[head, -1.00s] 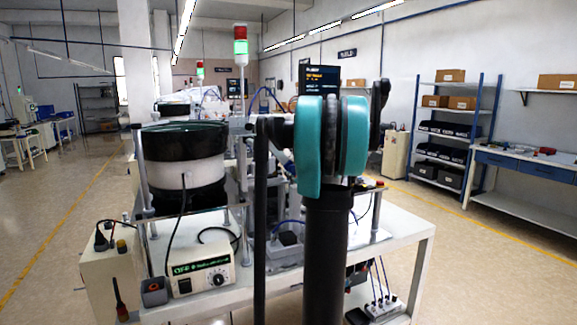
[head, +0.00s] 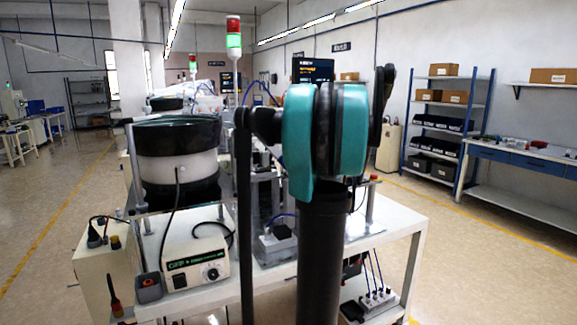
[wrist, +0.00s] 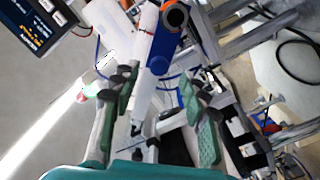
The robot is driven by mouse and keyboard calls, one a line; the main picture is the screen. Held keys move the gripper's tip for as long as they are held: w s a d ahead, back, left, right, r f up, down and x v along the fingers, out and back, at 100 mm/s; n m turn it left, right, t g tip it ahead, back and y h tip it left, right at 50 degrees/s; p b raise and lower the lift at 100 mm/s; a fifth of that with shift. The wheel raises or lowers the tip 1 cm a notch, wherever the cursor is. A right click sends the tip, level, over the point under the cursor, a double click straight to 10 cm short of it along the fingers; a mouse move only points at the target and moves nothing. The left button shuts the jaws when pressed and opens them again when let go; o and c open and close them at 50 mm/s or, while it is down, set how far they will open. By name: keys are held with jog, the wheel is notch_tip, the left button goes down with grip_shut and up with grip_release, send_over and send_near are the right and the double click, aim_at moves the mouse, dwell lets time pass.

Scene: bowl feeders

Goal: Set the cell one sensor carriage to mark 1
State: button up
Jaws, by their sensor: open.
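My gripper (wrist: 160,100) shows in the wrist view with its two green-padded fingers spread apart and nothing between the pads. Beyond the fingers are a white cylinder with a blue end (wrist: 159,64) and metal rails (wrist: 245,42). I cannot pick out the sensor carriage or its marks with certainty in either view. In the head view, my teal and black arm joint stands in front of the middle of the machine. It hides my gripper and part of the bench there. A bowl feeder (head: 178,165) with a white band stands at the left of the bench.
The white bench (head: 395,228) carries a controller box (head: 195,262) at its front left. A stack light (head: 233,40) glows green, and a dark screen (head: 313,70) stands behind my arm. Boxes of parts fill a blue shelf (head: 440,120) at right. Floor is open on both sides.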

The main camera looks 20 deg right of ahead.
jog(key=s, duration=0.6)
jog(key=shift+d, duration=0.1)
dwell(0.3)
jog(key=s+a+f+m+g, duration=0.4)
jog(key=s+a+f+g, duration=0.3)
jog(key=s+a+f, duration=0.5)
jog(key=s+a+f+m+g, duration=0.5)
jog(key=s+a+f, duration=0.8)
jog(key=f, duration=0.6)
jog(key=shift+s+a+g+h, duration=0.15)
jog(key=shift+s+g+h, duration=0.15)
jog(key=shift+s+g, duration=0.75)
jog(key=shift+o, duration=0.5)
jog(key=shift+r, duration=0.1)
